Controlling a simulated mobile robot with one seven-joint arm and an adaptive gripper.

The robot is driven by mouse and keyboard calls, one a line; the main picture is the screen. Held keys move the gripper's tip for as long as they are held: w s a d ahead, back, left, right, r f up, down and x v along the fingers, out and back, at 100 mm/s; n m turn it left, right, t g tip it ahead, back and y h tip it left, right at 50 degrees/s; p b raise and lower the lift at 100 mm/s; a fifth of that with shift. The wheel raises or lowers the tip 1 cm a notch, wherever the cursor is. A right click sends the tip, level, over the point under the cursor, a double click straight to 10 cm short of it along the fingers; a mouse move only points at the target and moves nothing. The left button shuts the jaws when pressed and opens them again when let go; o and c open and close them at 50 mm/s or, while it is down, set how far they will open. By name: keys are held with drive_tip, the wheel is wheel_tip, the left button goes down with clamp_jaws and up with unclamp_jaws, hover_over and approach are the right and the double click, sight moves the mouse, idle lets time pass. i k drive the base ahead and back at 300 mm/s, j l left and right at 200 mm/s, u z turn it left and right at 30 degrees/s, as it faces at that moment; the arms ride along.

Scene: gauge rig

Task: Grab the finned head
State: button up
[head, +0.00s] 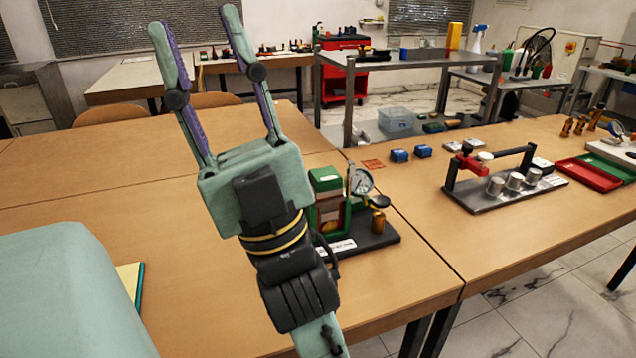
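My gripper (193,25) is raised over the near table at left of centre, its two long fingers pointing up and spread apart with nothing between them. Behind it stands a gauge rig with a dark base (382,237), a green frame (327,178), a round white dial (361,181) and a small brass cylinder (378,222). My gripper and wrist hide the rig's left side. I cannot pick out a part that is clearly the finned head; fins are too small to tell.
On the right table, a second rig has a grey base plate (545,192), a dark crossbar and silver cylinders (515,182). Blue blocks (400,155), a red tray (588,174) and brass pieces (567,127) lie nearby. The near table's left part (60,190) is mostly bare.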

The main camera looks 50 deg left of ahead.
sight(325, 178)
drive_tip(key=k+j+u, duration=0.1)
drive_tip(key=k+u, duration=0.3)
drive_tip(key=k, duration=0.15)
drive_tip(key=u, duration=3.25)
drive_tip(key=k+l+u, duration=0.1)
drive_tip(key=l, duration=0.2)
drive_tip(key=k+l+u, duration=0.1)
drive_tip(key=l, duration=0.25)
drive_tip(key=k+l+u, duration=0.15)
drive_tip(key=k+l, duration=0.25)
drive_tip(key=l, duration=0.2)
drive_tip(key=k+l, duration=0.55)
drive_tip(key=l, duration=0.3)
drive_tip(key=k+l, duration=0.25)
drive_tip(key=l, duration=0.15)
drive_tip(key=k+l, duration=0.25)
drive_tip(key=l, duration=0.2)
drive_tip(key=k+l, duration=0.3)
drive_tip(key=l, duration=0.15)
drive_tip(key=k+l, duration=0.25)
drive_tip(key=l, duration=0.15)
